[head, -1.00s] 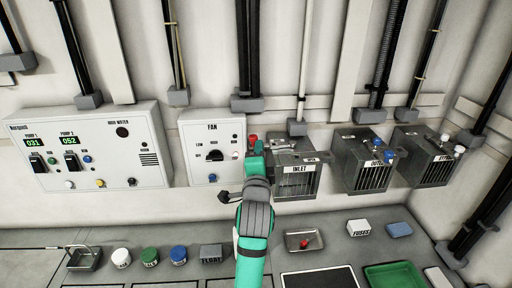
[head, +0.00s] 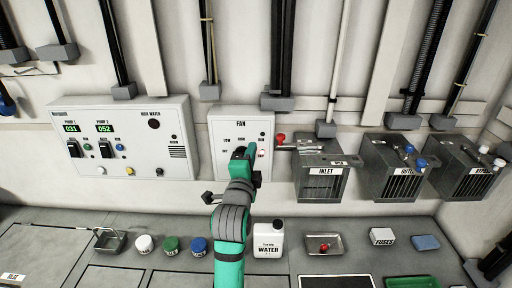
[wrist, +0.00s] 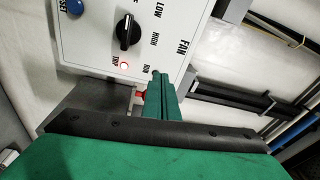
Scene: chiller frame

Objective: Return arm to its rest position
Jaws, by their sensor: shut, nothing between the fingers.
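My gripper (wrist: 160,98) shows in the wrist view with its two green fingers together and nothing between them. It points toward the lower part of the white fan panel (wrist: 90,22), near the RUN label. A black knob (wrist: 127,31) and a lit red TRIP light (wrist: 123,65) are on that panel. In the head view my green and grey arm is raised from the bottom middle, its end in front of the fan panel (head: 222,128) and hiding part of its knob. Whether the fingers touch the panel cannot be told.
Right of the panel are the inlet box (head: 321,187) with a red-knobbed handle (head: 281,138), and the outlet box (head: 395,188). The pump panel (head: 75,118) is left. On the bench stand a water jug (head: 269,242), several lidded tubs and a metal tray (head: 335,251).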

